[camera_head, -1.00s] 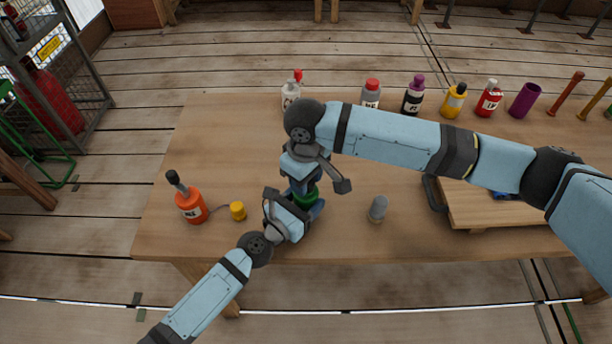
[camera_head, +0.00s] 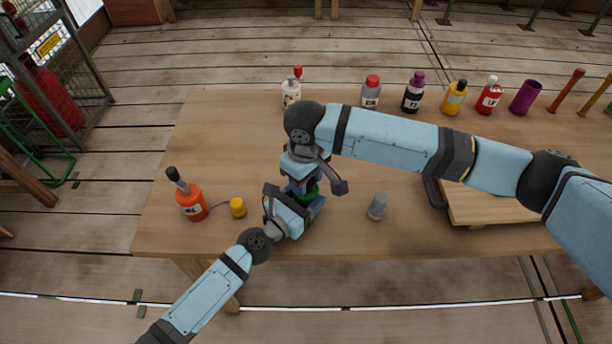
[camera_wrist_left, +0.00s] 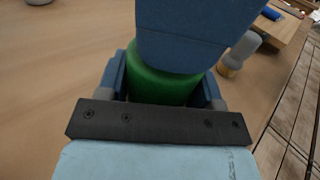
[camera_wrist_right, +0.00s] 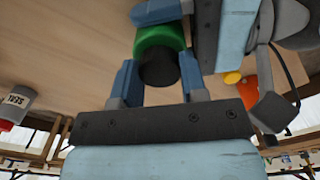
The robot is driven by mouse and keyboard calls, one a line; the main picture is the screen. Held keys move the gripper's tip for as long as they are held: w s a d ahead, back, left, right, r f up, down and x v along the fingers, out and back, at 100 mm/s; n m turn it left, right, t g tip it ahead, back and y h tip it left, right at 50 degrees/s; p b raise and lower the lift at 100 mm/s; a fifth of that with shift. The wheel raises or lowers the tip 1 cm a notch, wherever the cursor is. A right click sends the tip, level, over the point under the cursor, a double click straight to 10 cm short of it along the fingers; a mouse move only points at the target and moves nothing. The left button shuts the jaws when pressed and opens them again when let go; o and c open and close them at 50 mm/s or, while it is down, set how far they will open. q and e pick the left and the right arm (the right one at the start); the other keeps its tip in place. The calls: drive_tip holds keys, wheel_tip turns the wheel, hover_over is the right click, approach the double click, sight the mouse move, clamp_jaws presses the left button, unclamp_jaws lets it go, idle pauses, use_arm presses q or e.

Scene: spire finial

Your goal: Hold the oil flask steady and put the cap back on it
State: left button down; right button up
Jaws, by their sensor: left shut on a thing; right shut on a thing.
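The green oil flask (camera_head: 305,199) stands near the front middle of the table, mostly hidden by my grippers. My left gripper (camera_wrist_left: 160,84) is shut on its green body from the front left. The black cap (camera_wrist_right: 160,70) shows at the flask's top end in the right wrist view, in line with the green body (camera_wrist_right: 160,38). My right gripper (camera_wrist_right: 159,78) comes from above and is shut on the cap. Whether the cap is fully seated is hidden. In the left wrist view, my right gripper covers the flask's top.
An orange bottle (camera_head: 191,202) and a small yellow cylinder (camera_head: 238,208) stand to the left. A grey cylinder with a gold-coloured base (camera_head: 377,206) stands close on the right. A wooden tray (camera_head: 490,207) lies farther right. Several bottles line the back. The left-middle table is clear.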

drive_tip(key=m, duration=0.3)
drive_tip(key=shift+s+a+m, duration=0.1)
drive_tip(key=shift+m, duration=0.3)
drive_tip(key=m, duration=1)
drive_tip(key=shift+f+m, duration=0.1)
drive_tip(key=shift+m, duration=0.2)
drive_tip(key=m, duration=0.2)
drive_tip(key=shift+m, duration=0.4)
drive_tip(key=m, duration=0.8)
drive_tip(key=shift+m, duration=0.4)
drive_tip(key=m, duration=0.7)
drive_tip(key=shift+m, duration=0.3)
